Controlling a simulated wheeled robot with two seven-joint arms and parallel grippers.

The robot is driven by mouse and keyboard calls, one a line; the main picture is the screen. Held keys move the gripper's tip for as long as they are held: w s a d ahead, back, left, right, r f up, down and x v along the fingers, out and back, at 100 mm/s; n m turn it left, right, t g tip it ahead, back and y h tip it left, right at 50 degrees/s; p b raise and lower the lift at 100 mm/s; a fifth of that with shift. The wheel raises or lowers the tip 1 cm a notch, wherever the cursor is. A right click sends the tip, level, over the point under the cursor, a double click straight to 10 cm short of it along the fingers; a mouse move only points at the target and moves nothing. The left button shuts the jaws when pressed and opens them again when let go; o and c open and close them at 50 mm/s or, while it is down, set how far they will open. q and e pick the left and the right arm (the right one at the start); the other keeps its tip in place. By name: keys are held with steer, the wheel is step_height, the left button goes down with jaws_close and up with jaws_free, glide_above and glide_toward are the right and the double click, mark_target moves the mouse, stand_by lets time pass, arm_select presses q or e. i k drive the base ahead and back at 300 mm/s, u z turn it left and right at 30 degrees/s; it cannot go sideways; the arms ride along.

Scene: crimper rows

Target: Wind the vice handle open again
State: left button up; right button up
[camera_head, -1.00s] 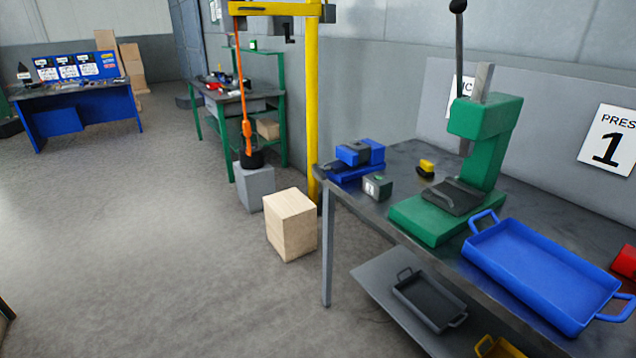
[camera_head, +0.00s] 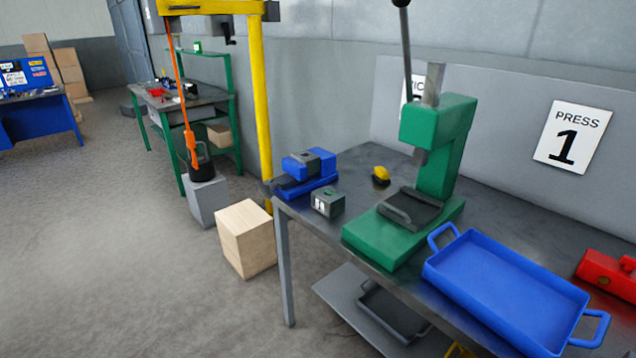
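A blue vice (camera_head: 305,172) with a dark grey part on top sits at the far left corner of the workbench (camera_head: 366,168). Its handle is too small to make out clearly; a small grey piece shows at the bench's left edge beside it. Neither of my grippers shows in the head view.
A green arbor press (camera_head: 437,128) stands on the bench, with a blue tray (camera_head: 508,290) in front and a red object (camera_head: 609,270) at right. A small grey-green block (camera_head: 327,203) and a yellow item (camera_head: 381,175) lie near the vice. A yellow post (camera_head: 260,110) and a wooden block (camera_head: 246,238) stand left of the bench.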

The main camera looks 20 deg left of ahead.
mark_target(265, 189)
steer(key=z, duration=0.15)
steer(key=i, duration=0.95)
steer(key=u, duration=0.4)
